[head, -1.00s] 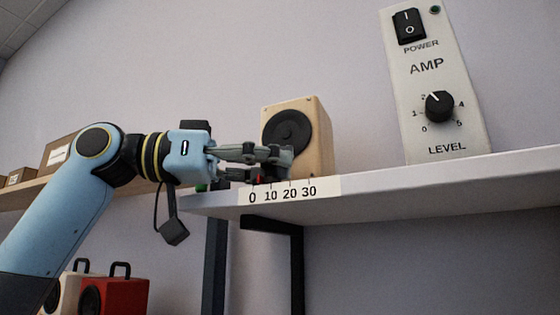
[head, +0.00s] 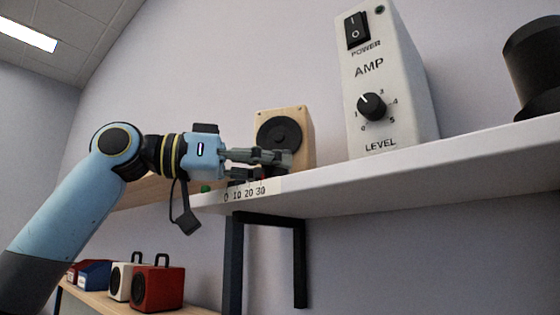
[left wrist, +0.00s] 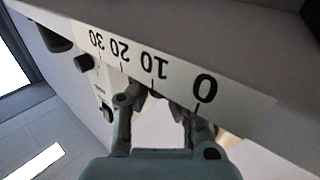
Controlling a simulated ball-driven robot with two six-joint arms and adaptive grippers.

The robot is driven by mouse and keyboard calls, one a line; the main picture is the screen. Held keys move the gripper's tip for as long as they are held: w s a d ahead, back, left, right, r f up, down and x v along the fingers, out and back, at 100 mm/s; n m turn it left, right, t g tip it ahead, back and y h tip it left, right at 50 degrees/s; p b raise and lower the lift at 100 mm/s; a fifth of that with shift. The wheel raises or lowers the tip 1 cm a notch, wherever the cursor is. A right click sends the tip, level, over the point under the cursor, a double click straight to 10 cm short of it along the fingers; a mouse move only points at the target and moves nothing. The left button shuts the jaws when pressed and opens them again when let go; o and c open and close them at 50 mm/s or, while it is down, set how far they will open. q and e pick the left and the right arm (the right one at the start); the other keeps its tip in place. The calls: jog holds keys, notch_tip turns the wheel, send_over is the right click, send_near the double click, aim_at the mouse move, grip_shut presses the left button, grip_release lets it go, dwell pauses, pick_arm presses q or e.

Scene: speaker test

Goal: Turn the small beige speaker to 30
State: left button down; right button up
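The small beige speaker (head: 307,140) stands on the white shelf in the head view, its round black cone facing forward and a little left. A white scale strip (head: 277,186) marked 0, 10, 20 and 30 runs along the shelf edge below it. My left gripper (head: 286,162) is in front of the speaker's lower front and covers part of it. In the left wrist view the fingers (left wrist: 165,103) are apart, near the 0 and 10 marks of the upside-down strip (left wrist: 180,80). I cannot tell whether they touch the speaker. My right gripper is not in view.
A white amp box (head: 405,85) with a switch and knob stands right of the speaker. A dark round object (head: 540,70) stands farther right on the shelf (head: 400,172). A red speaker (head: 158,288) and a white one (head: 120,283) sit on a lower shelf at left.

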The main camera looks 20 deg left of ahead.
pick_arm(q)
jog(key=shift+s+d, duration=0.1)
jog(key=c, duration=2)
grip_release()
jog(key=shift+c, duration=0.2)
jog(key=o, duration=0.8)
jog(key=shift+s+r, duration=0.1)
jog(key=shift+s, duration=0.15)
jog(key=shift+w, duration=0.15)
notch_tip(320, 180, up, 10)
